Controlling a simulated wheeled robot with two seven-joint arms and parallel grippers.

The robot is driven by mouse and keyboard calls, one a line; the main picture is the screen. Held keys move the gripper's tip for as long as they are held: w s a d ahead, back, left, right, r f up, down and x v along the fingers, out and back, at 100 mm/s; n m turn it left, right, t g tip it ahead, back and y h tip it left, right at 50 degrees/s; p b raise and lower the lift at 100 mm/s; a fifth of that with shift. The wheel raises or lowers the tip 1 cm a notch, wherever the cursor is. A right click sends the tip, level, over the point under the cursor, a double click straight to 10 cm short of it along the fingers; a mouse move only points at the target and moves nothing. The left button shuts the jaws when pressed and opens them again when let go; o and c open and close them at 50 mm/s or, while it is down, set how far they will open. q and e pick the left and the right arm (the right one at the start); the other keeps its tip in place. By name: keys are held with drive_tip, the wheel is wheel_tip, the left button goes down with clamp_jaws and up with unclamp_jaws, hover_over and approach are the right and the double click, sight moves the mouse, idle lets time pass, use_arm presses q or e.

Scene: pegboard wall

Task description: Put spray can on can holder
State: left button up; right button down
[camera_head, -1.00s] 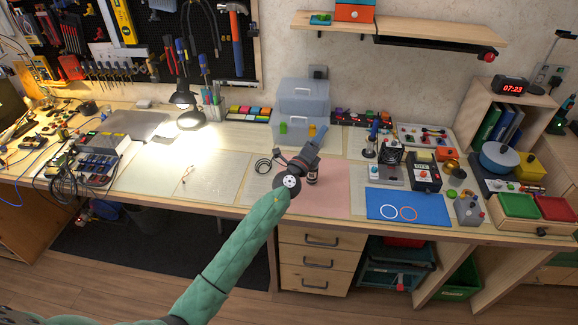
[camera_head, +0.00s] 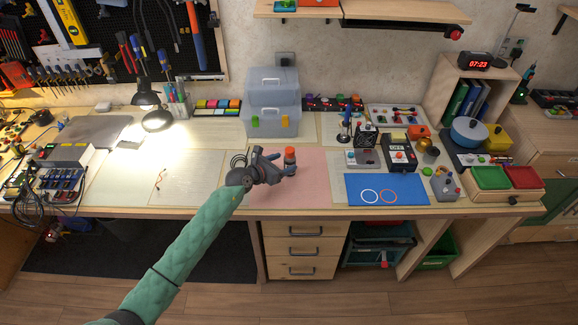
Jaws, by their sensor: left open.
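The spray can, a small dark can with an orange-red cap (camera_head: 290,151), stands upright on the pink mat (camera_head: 305,190) near the middle of the bench. My left gripper (camera_head: 281,163) reaches in from the lower left and is open, low over the bench, with its fingers pointing right at the can's left side. The fingers hide part of the can's lower body, and I cannot tell whether they touch it. I cannot pick out the can holder in this view. My right gripper is not in view.
A blue mat (camera_head: 388,197) with two rings and several small devices lie to the right. A lit lamp (camera_head: 157,120) stands at the left back. The pegboard (camera_head: 115,40) with tools hangs upper left.

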sight(285, 162)
use_arm(q)
drive_tip(key=shift+w+d, duration=0.2)
drive_tip(key=shift+w, duration=0.15)
drive_tip(key=x, duration=0.1)
drive_tip(key=p+x, duration=0.1)
drive_tip(key=x, duration=0.1)
drive_tip(key=shift+w+a+f, duration=0.1)
drive_tip(key=shift+a+f, duration=0.05)
drive_tip(key=shift+f, duration=0.05)
drive_tip(key=shift+w+d+f+p, duration=0.2)
drive_tip(key=shift+d+p, duration=0.05)
drive_tip(key=shift+p, duration=0.05)
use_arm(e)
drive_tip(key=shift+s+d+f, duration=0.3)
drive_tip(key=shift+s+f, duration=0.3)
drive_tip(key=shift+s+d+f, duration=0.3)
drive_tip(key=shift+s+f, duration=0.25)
use_arm(q)
drive_tip(key=c, duration=1.3)
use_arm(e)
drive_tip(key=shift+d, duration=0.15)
use_arm(q)
drive_tip(key=shift+o, duration=0.2)
drive_tip(key=shift+r, duration=0.1)
